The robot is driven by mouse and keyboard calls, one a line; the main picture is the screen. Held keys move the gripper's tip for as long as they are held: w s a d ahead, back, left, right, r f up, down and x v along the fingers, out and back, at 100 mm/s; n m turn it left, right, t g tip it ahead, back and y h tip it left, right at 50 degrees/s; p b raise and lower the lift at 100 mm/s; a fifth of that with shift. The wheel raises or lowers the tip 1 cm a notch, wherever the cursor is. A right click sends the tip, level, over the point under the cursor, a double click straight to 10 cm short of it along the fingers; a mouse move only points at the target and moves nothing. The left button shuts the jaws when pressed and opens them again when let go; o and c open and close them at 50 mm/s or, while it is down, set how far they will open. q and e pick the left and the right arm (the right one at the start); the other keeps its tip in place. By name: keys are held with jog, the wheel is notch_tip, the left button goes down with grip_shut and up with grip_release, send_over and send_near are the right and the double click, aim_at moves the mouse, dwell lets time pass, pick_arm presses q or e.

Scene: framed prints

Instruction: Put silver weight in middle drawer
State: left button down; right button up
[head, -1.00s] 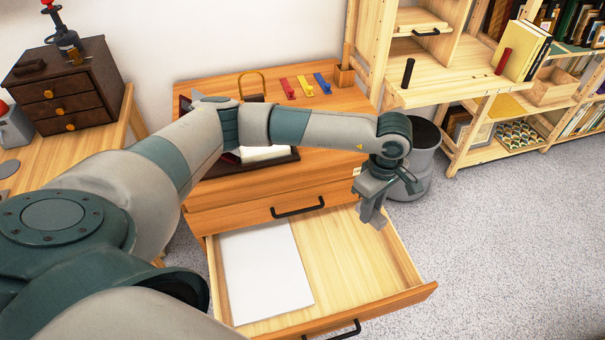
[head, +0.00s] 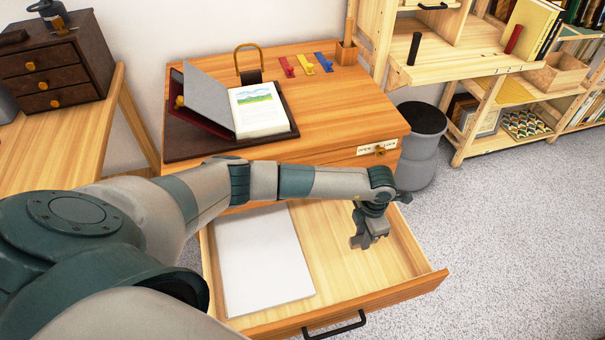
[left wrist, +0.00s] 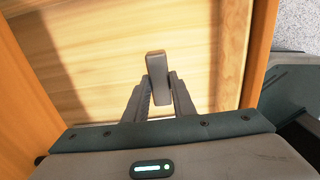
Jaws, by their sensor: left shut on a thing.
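My left gripper (head: 368,238) is over the right part of the open drawer (head: 350,270), which is pulled out from the wooden cabinet (head: 340,110). In the left wrist view, my left gripper (left wrist: 162,92) is shut on a small grey block, the silver weight (left wrist: 156,78). The pale drawer floor (left wrist: 120,50) lies below it, and the weight looks held above it. In the head view the weight is hard to tell from the fingers. My right gripper is not in view.
A white paper stack (head: 262,258) covers the drawer's left part. An open book (head: 258,110), a brass padlock (head: 248,62) and coloured tags (head: 304,64) are on the cabinet top. A grey bin (head: 418,140) stands right of the cabinet. The drawer's right side is bare.

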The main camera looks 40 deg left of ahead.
pick_arm(q)
send_over(357, 258)
notch_tip(357, 258, down, 5)
jog(key=shift+r, duration=0.15)
jog(key=shift+f, duration=0.5)
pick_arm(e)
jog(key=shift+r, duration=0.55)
pick_arm(q)
jog(key=shift+f, duration=0.15)
jog(key=shift+f, duration=0.35)
notch_tip(357, 258, down, 3)
jog(key=shift+r+b, duration=0.1)
jog(key=shift+b, duration=0.3)
jog(key=shift+f, duration=0.2)
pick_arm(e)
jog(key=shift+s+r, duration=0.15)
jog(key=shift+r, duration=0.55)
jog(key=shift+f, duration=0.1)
